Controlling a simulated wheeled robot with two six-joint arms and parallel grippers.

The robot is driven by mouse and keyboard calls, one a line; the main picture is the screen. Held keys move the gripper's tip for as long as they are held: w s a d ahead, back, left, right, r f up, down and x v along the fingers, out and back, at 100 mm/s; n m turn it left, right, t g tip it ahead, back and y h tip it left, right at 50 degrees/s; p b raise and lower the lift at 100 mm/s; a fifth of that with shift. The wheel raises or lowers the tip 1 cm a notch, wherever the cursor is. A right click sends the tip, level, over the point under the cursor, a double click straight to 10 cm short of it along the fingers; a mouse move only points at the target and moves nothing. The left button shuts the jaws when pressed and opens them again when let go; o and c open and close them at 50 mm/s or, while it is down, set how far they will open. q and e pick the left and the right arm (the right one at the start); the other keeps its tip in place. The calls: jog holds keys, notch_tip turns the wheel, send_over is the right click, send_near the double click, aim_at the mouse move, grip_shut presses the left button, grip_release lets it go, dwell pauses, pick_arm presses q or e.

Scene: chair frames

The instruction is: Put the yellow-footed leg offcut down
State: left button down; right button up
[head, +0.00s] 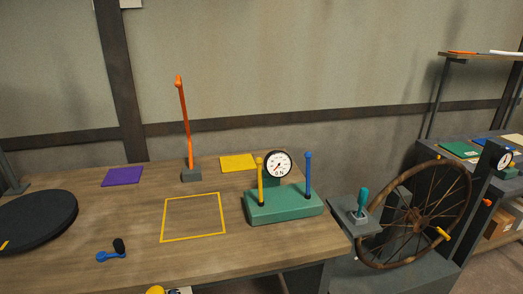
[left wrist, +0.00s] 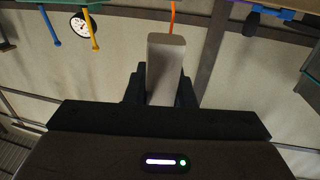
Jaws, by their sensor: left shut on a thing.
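My left gripper (left wrist: 160,90) is shut on the leg offcut (left wrist: 166,55), a pale grey-beige bar between its two dark fingers in the left wrist view. No yellow foot shows there. In the head view a rounded yellow piece (head: 155,290), probably the offcut's foot, just shows at the bottom edge, near the table's front. Most of the offcut and the gripper is cut off there, so I cannot tell its height above the table. My right gripper is in neither view.
The wooden table (head: 140,220) has an empty yellow outlined square (head: 193,194), a purple mat (head: 122,176) and a yellow mat (head: 238,162). A green gauge block (head: 285,204) stands right, an orange upright (head: 184,120) behind, a black disc (head: 35,220) left, and a blue-black tool (head: 111,255) in front.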

pick_arm(q)
jog(key=shift+s+d+m+h, duration=0.25)
jog(key=shift+d+m+h, duration=0.05)
jog(key=shift+d+h, duration=0.25)
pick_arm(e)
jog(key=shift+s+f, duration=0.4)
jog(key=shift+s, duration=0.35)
